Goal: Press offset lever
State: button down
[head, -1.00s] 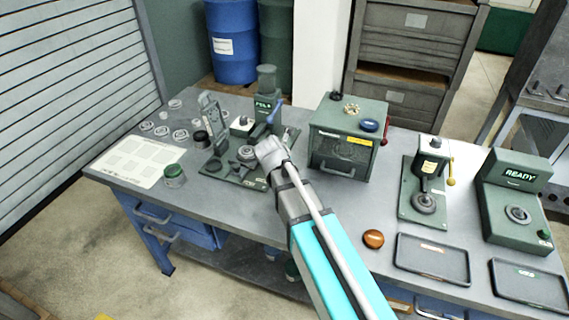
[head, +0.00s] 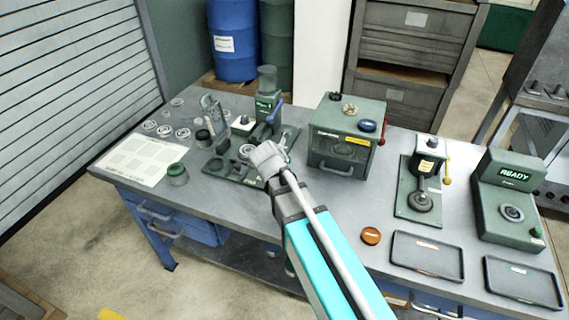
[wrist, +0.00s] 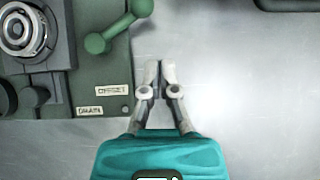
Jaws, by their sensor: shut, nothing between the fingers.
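The offset lever (wrist: 118,27) is a green bar with a round knob at each end, in the wrist view at the right edge of a green fixture plate (wrist: 58,92). A label that seems to read OFFSET (wrist: 111,90) lies below it on the plate. My gripper (wrist: 160,68) is shut and empty, with its fingertips over bare table just right of the plate, apart from the lever and lower in the picture. In the head view my arm's end (head: 268,160) is beside the green fixture (head: 240,174) and covers part of it; the fingers are hidden there.
A metal ring (wrist: 20,30) sits on the fixture at left in the wrist view. The head view shows a blue-handled lever (head: 277,115), a green box machine (head: 342,140), a small press (head: 424,180), a READY gauge (head: 510,190) and dark trays (head: 428,276).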

jog(key=d+p+v, duration=0.1)
jog(key=p+v, duration=0.4)
jog(key=v, duration=0.3)
jog(key=shift+s, duration=0.25)
jog(key=shift+f, duration=0.1)
dwell(0.3)
jog(key=s+d+f+m+g, duration=0.1)
jog(key=s+d+m+g, duration=0.1)
jog(key=m, duration=0.7)
jog(key=s+d+f+m+g+y, duration=0.1)
jog(key=s+d+m+g, duration=0.1)
jog(key=d+m, duration=0.5)
jog(key=s+d+f+m+g+y, duration=0.1)
jog(key=s+d+m, duration=0.3)
jog(key=m, duration=0.6)
jog(key=shift+s+d+f+m+g, duration=0.4)
jog(key=shift+d+f+g, duration=0.15)
jog(key=shift+g, duration=0.05)
jog(key=m, duration=0.2)
jog(key=s+d+m+y, duration=0.1)
jog(key=m, duration=0.1)
jog(key=shift+s+d+g, duration=0.1)
jog(key=shift+s+g, duration=0.25)
jog(key=shift+g, duration=0.05)
